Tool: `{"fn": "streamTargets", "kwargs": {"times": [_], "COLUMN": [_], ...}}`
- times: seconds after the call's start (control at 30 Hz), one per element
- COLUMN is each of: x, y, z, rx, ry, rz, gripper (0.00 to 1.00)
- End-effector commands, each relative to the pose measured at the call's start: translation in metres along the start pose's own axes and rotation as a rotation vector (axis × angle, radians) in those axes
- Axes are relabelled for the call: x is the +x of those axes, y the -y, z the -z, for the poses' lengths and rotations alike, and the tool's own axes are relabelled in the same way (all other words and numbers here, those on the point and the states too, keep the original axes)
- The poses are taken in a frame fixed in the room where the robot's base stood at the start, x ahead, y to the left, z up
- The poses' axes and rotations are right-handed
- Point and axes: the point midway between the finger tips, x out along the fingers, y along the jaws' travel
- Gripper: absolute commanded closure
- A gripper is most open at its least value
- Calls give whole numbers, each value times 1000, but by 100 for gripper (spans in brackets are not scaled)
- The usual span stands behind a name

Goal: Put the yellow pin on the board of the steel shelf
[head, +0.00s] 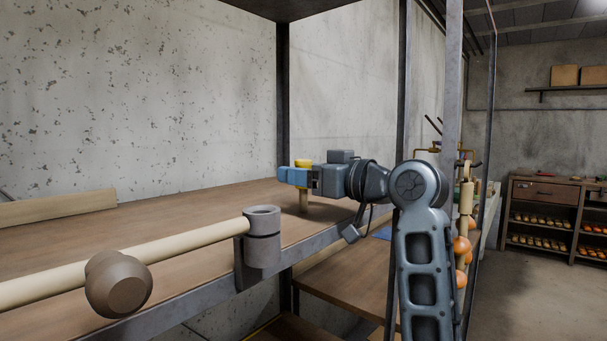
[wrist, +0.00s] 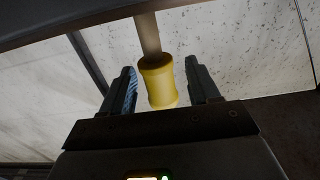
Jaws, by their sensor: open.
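The yellow pin (head: 303,199) has a yellow head and a plain wooden-coloured stem. It stands upright on the wooden board (head: 190,215) of the steel shelf, near the front edge, and its foot appears to touch the board. My gripper (head: 294,176) reaches in level from the right at the height of the head. In the wrist view the yellow head (wrist: 158,82) is between the two open fingers (wrist: 159,74), with a gap on each side. In the head view the blue fingers hide part of the pin below its top.
A beam with a brown knob (head: 118,284) runs along the front left into a grey clamp (head: 262,238) on the shelf edge. Steel posts (head: 283,100) stand behind my gripper and beside my arm. A lower board (head: 335,285) lies below. The board's left middle is clear.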

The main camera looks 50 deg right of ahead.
Motion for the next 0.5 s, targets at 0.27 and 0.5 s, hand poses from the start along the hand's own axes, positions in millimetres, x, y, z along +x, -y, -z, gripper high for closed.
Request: {"fn": "streamTargets", "kwargs": {"times": [0.27,0.5], "x": [-25,-75], "y": [-1,-1], "z": [2,2], "rx": [-1,-1], "ry": [-2,-1], "rz": [-3,-3], "gripper": [39,39]}}
